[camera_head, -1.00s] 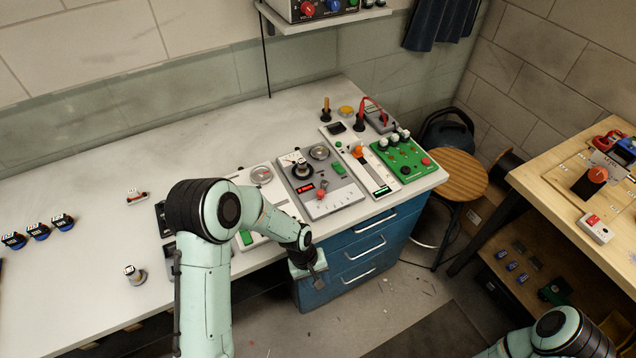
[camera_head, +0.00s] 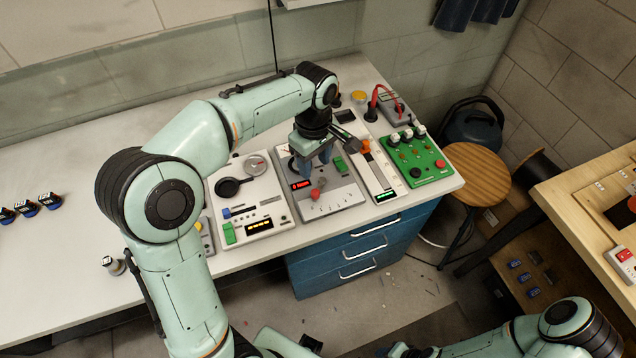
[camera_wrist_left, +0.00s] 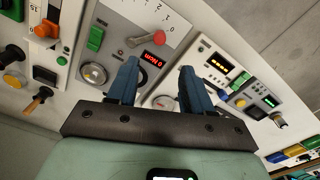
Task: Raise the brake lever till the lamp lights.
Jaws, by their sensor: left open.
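A grey panel (camera_head: 333,202) on the bench carries a red numeric display (camera_head: 301,185), a numbered scale and a short lever with a red end (camera_head: 316,195). The lever also shows in the left wrist view (camera_wrist_left: 137,41), close to the display, which reads 0 Ncm. A green block (camera_head: 340,165) sits on the same panel. I cannot tell which part is the lamp. My left gripper (camera_head: 314,166) is open and empty above the panel, pointing down. Its blue fingers (camera_wrist_left: 159,68) hide part of the dial area. My right gripper is out of view.
Left of the panel is a white panel (camera_head: 270,210) with a yellow display. To the right are a slider panel with an orange knob (camera_head: 365,147) and a green board (camera_head: 418,165). A red cable (camera_head: 374,98) arches behind.

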